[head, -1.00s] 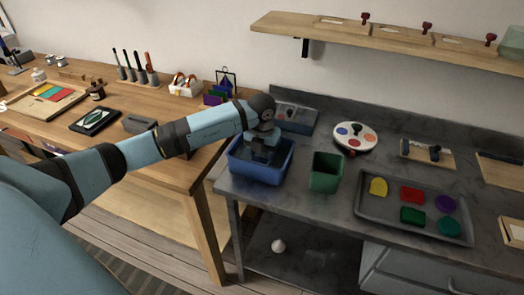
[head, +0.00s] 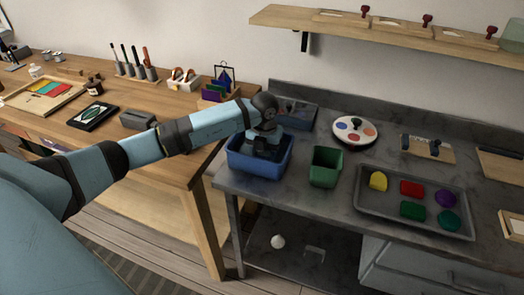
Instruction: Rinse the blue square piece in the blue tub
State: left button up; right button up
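The blue tub (head: 262,171) stands at the left end of the grey counter. My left arm comes in from the left and reaches over the tub. My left gripper (head: 263,150) points down inside the tub, with its fingertips low between the walls. The tub's front wall and the gripper itself hide what is between the fingers, so I cannot tell whether it is open or shut. The blue square piece cannot be made out in this view. My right gripper is not in view.
A green bin (head: 325,168) stands just right of the tub. A grey tray (head: 375,205) holds yellow, red, green, purple and teal pieces. A blue-grey box (head: 297,113) is behind the tub. A round palette (head: 354,131) lies behind the bin. A wooden table (head: 165,168) is at left.

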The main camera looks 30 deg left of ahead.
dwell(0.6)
pick_arm(q)
jog(key=shift+a, duration=0.1)
jog(key=shift+s+a, duration=0.1)
jog(key=shift+a, duration=0.3)
dwell(0.3)
